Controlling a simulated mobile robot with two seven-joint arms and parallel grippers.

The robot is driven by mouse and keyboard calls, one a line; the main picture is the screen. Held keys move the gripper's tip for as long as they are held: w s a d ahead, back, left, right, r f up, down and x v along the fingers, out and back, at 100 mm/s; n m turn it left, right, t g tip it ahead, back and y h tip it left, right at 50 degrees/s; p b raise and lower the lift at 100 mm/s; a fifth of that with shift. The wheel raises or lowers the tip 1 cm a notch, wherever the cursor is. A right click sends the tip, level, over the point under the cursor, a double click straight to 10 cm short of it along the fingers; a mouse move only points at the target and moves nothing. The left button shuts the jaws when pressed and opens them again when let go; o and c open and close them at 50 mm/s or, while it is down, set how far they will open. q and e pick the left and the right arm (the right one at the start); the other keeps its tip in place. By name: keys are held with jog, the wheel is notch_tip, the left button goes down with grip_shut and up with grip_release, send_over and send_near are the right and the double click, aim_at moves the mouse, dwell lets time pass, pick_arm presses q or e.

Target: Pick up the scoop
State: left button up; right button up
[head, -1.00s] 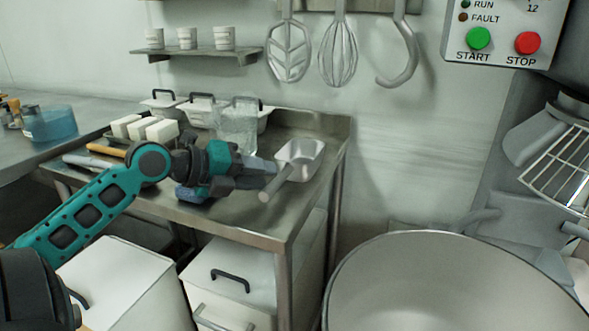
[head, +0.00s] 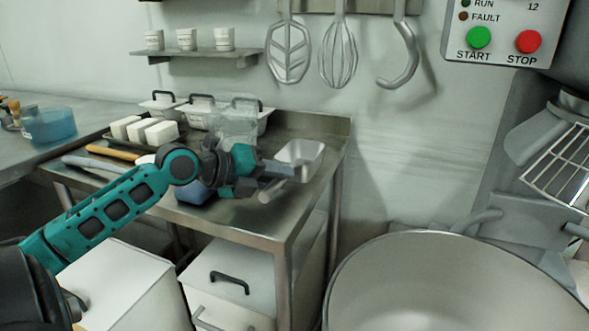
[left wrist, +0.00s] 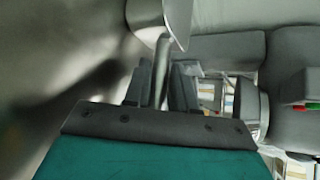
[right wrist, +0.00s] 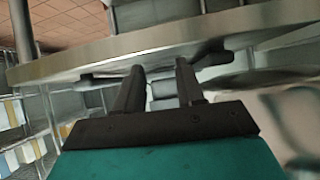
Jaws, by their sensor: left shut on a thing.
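The metal scoop (head: 303,154) rests near the right end of the steel table, with its handle pointing toward the front left. My left gripper (head: 280,172) is at the handle, its fingers reaching across it from the left. In the left wrist view, the scoop's handle (left wrist: 162,60) runs down between the two fingers (left wrist: 160,85), and its bowl shows at the top. The left gripper is shut on the handle. My right gripper (right wrist: 160,78) shows only in its own wrist view; its fingers are apart with nothing between them.
A clear container (head: 237,127) stands behind my left gripper, and a blue object (head: 197,192) lies in front of it. White blocks (head: 160,132) sit on a tray farther left. A large mixing bowl (head: 450,285) is at the front right. Lidded white bins stand below the table.

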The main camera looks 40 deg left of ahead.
pick_arm(q)
grip_shut()
notch_tip(320, 180, up, 9)
jog(key=shift+p, duration=1.05)
jog(key=shift+r, duration=0.6)
